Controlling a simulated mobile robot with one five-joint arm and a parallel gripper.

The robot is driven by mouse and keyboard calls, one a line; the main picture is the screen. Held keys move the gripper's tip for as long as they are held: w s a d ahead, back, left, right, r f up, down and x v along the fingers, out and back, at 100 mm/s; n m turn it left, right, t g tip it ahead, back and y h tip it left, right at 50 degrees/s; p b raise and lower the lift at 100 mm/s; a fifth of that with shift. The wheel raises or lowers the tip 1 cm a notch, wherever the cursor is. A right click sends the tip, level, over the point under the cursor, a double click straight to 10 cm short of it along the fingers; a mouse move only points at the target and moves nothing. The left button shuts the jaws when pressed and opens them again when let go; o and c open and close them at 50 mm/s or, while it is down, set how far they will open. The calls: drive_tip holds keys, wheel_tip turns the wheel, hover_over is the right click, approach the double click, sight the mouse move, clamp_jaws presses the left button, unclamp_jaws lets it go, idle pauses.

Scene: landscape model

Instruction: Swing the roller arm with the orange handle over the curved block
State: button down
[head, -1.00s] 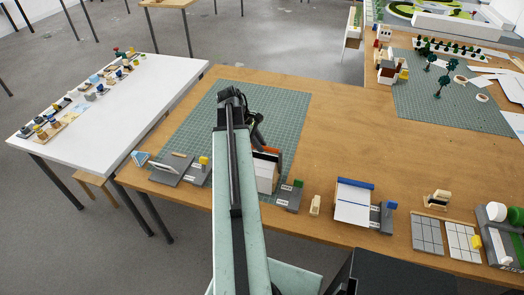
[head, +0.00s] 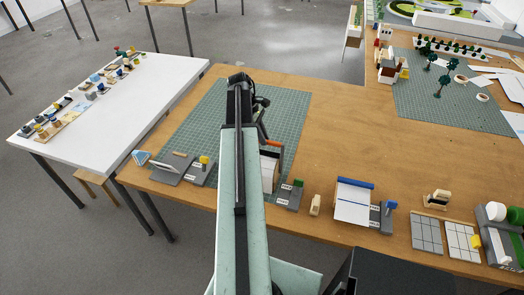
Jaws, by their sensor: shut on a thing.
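The orange handle (head: 274,143) of the roller arm shows just right of my arm, at the upper end of a pale block with a dark top edge (head: 269,169), on the green cutting mat. I take this block to be the curved block, but my arm hides its left part, so its curve cannot be made out. My gripper (head: 264,138) reaches down from the dark wrist and is shut on the orange handle. Its fingertips are small and partly hidden. The roller itself cannot be made out.
Grey plates with a yellow knob (head: 204,161) stand left of my arm. A grey piece with a green knob (head: 297,184) stands right of the block. A blue-edged white board (head: 354,203) is further right. The mat (head: 285,103) behind is clear.

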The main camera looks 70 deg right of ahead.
drive_tip(key=shift+d, duration=0.1)
drive_tip(key=shift+d+f+y, duration=0.15)
drive_tip(key=shift+d+y, duration=0.45)
drive_tip(key=shift+d, duration=0.3)
drive_tip(key=shift+d+b, duration=0.25)
drive_tip(key=shift+b, duration=0.1)
drive_tip(key=c, duration=1.4)
unclamp_jaws()
drive_tip(key=shift+a, duration=0.1)
drive_tip(key=shift+o, duration=0.2)
drive_tip(key=shift+w, duration=0.1)
